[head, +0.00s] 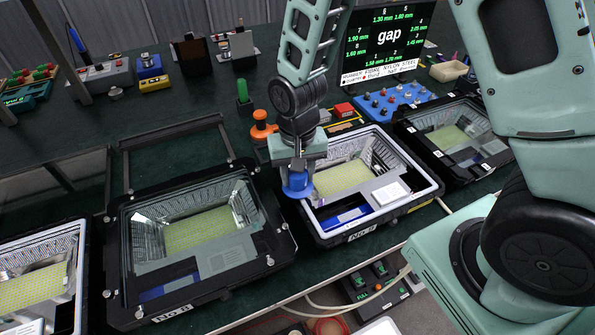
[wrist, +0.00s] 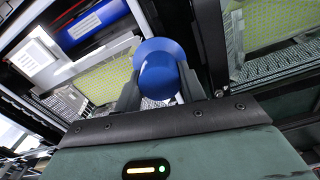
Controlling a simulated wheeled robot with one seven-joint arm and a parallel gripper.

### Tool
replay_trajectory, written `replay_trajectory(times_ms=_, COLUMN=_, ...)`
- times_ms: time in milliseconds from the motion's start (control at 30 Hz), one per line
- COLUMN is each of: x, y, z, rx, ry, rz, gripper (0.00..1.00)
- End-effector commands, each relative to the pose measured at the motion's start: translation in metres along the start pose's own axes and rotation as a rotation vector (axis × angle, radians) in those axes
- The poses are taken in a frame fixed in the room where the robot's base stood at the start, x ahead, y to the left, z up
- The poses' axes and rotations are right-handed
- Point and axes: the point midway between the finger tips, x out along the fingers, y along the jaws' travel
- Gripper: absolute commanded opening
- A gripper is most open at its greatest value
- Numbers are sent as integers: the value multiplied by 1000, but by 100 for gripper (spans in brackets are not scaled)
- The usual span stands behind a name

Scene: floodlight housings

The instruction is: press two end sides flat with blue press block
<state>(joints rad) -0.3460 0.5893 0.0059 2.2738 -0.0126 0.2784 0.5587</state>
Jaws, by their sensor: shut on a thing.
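My gripper (head: 298,166) is shut on the blue press block (head: 297,185), which has a round, wider base. It holds the block at the left side of the open floodlight housing (head: 421,204), over or on its white rim. I cannot tell whether the block touches the rim. In the wrist view the blue press block (wrist: 160,72) sits between the two dark fingers (wrist: 158,90), with the yellow-green LED panel (wrist: 105,82) beside it. The housing's far left corner is hidden behind my gripper.
A glass-covered housing (head: 262,262) stands close on the left, and another housing (head: 490,167) on the right. An orange-topped tool (head: 262,128) and a green-handled tool (head: 243,92) stand behind. A monitor (head: 388,40) reading "gap" shows numbered values. The bench's front edge runs below the housings.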

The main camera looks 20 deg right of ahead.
Motion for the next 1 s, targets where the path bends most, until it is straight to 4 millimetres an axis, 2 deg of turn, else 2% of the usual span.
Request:
replay_trajectory(times_ms=633, x=10, y=0, z=0, rx=0, ry=0, rz=0, gripper=13)
replay_trajectory(times_ms=1000, x=9, y=0, z=0, rx=0, ry=0, rz=0, gripper=13)
